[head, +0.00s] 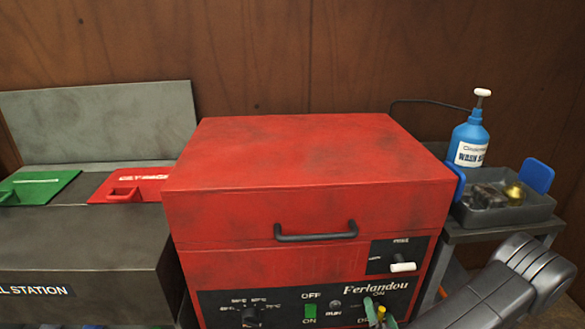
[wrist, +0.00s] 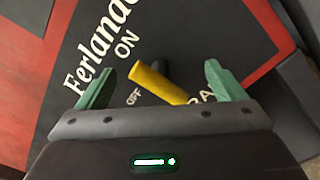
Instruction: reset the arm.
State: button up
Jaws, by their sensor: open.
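My gripper (wrist: 160,84) is open, with its two green fingers apart, in the wrist view. It also shows at the bottom edge of the head view (head: 379,314), in front of the red machine's (head: 310,215) black panel. A yellow lever (wrist: 158,83) on that panel lies tilted between the spread fingers, with a gap on both sides. The panel lettering near it reads ON and OFF. My grey arm reaches in from the lower right of the head view.
The red machine has a closed lid with a black handle (head: 316,232), a white-tipped control (head: 403,267) and a green switch (head: 310,312). A grey tray (head: 505,214) with a blue pump bottle (head: 468,142) stands right. A dark station with green and red flaps stands left.

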jog(key=n, duration=0.5)
dwell(0.4)
jog(key=shift+r, duration=0.2)
